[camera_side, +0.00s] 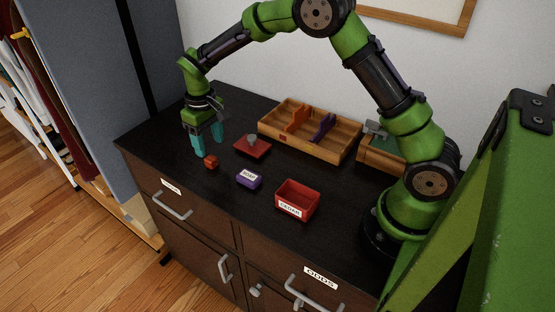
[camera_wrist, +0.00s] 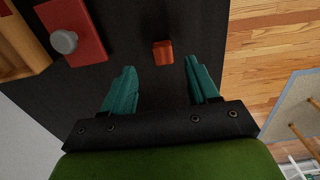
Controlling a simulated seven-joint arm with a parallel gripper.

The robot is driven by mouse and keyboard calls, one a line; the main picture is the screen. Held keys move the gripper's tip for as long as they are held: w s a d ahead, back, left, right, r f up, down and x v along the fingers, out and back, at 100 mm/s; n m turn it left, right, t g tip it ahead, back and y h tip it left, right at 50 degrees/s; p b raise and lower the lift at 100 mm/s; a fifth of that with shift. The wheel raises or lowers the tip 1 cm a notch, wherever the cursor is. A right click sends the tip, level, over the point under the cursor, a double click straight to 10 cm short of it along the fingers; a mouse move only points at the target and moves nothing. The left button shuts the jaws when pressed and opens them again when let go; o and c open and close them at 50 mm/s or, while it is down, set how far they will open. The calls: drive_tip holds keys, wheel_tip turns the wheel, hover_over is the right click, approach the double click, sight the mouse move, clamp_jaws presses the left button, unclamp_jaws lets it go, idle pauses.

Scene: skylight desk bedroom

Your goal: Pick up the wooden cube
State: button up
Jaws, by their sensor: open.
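The wooden cube (camera_side: 211,162) is small and orange-brown and sits on the dark cabinet top near its front left edge. In the wrist view the cube (camera_wrist: 163,53) lies ahead of the fingertips, between their lines and nearer the right finger. My gripper (camera_side: 208,142) has teal fingers and is open and empty. It hangs just above and behind the cube in the side view. In the wrist view the two fingers of my gripper (camera_wrist: 160,78) are spread wide, with bare dark surface between them.
A red block with a grey knob (camera_side: 252,146) lies right of the cube. A purple labelled block (camera_side: 249,179) and a red open box (camera_side: 297,198) stand further right. A wooden divided tray (camera_side: 310,130) is behind them. The cabinet's front edge is close to the cube.

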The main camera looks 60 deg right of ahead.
sight(210, 158)
drive_tip(key=f, duration=0.5)
drive_tip(key=shift+w+a+f, duration=0.1)
drive_tip(key=shift+a+f, duration=0.05)
drive_tip(key=shift+a, duration=0.05)
clamp_jaws()
